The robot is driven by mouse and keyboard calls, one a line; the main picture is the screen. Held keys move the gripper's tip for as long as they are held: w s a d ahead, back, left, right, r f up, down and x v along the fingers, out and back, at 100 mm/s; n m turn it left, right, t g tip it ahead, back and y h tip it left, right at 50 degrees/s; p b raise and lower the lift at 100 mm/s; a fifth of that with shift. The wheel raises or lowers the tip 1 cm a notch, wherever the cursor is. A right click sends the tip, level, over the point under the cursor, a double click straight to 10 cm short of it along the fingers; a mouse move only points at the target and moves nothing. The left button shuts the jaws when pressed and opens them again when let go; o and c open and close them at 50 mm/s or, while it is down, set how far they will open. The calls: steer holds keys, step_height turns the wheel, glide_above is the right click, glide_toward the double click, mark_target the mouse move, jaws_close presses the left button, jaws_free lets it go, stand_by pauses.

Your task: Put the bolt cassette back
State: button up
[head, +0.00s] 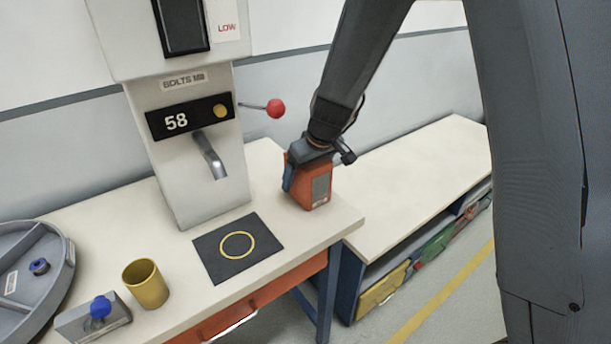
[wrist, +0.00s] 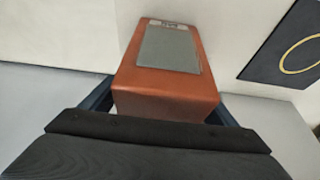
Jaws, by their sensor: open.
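The bolt cassette is an orange box (head: 306,198) with a grey panel, standing on the white bench at its right end, near the corner. It also shows in the wrist view (wrist: 160,98). My gripper (head: 306,172) is at the cassette from above, open, with one blue finger on each side of it in the wrist view (wrist: 165,112). I cannot tell whether the fingers touch it. The bolt dispenser (head: 185,160) stands to the left, labelled BOLTS, with a display reading 58, a dark window at its top and a LOW label.
A red-knobbed lever (head: 275,108) sticks out of the dispenser's right side. A dark mat (head: 215,262) with a yellow ring lies before it. A yellow cup (head: 146,284), a blue-knobbed block (head: 95,318) and a grey round tray (head: 62,285) stand left. A lower white-topped shelf (head: 420,180) is right.

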mark_target(317, 163)
steer(key=shift+r, duration=0.55)
steer(key=v, duration=1.1)
steer(key=shift+s+d+b, duration=0.1)
steer(key=shift+b, duration=0.2)
